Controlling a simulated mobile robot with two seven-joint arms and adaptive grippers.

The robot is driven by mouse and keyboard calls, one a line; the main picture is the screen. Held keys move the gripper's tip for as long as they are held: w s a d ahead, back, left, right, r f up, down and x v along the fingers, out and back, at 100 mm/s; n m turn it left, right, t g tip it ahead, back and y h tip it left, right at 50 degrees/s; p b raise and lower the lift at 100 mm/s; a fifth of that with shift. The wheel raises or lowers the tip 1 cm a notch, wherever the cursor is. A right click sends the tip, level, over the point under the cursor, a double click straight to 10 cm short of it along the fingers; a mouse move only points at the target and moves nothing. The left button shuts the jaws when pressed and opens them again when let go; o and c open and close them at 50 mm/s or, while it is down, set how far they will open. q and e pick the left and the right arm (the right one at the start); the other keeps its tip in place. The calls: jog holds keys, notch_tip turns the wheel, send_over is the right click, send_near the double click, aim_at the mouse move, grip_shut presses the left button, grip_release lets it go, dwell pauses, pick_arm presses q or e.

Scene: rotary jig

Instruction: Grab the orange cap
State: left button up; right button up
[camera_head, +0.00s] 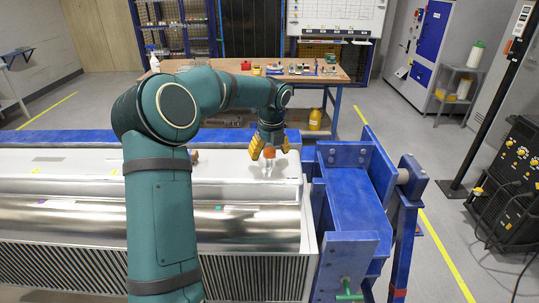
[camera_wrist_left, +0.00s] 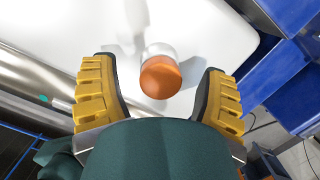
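The orange cap (camera_head: 269,152) sits on top of a clear, whitish bottle (camera_head: 267,168) that stands on the white surface of the jig. In the left wrist view the cap (camera_wrist_left: 160,77) lies between the two yellow fingers, with a gap on each side. My left gripper (camera_head: 269,153) points down over the cap and is open, its fingers apart on either side of it. The left wrist view shows the same open gripper (camera_wrist_left: 160,90). My right gripper is in neither view.
The white jig top (camera_head: 240,184) has a shiny metal face below it. A blue steel frame (camera_head: 352,195) stands just right of the bottle. A wooden workbench (camera_head: 310,75) with small items is behind. A yellow jug (camera_head: 315,119) is under the bench.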

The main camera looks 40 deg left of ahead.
pick_arm(q)
jog(key=c, duration=0.8)
